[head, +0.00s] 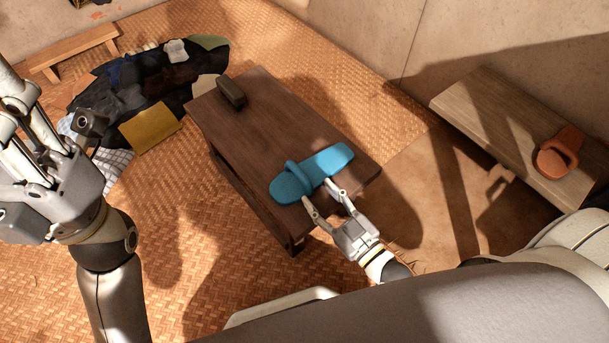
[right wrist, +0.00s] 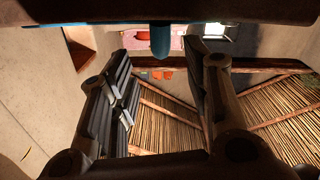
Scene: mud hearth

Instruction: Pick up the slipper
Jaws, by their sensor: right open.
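A blue slipper (head: 334,161) with a strap lies on the dark brown low table (head: 262,118), near its right end. My right gripper (head: 316,189) is open and empty at the near edge of this slipper, its fingertips pointing at the sole; I cannot tell whether they touch it. In the right wrist view a blue part of the slipper (right wrist: 160,38) shows at the top, between the two spread fingers (right wrist: 160,62). An orange slipper (head: 556,154) sits on a wooden bench at the right. My left gripper (head: 30,150) is at the far left, away from both slippers; its jaw opening is unclear.
A dark block (head: 231,92) stands on the table's far end. A patchwork cloth heap (head: 150,80) with a yellow patch lies on the woven mat (head: 330,70) behind left. A small wooden bench (head: 75,50) stands at the upper left. The wooden bench (head: 490,115) stands along the wall.

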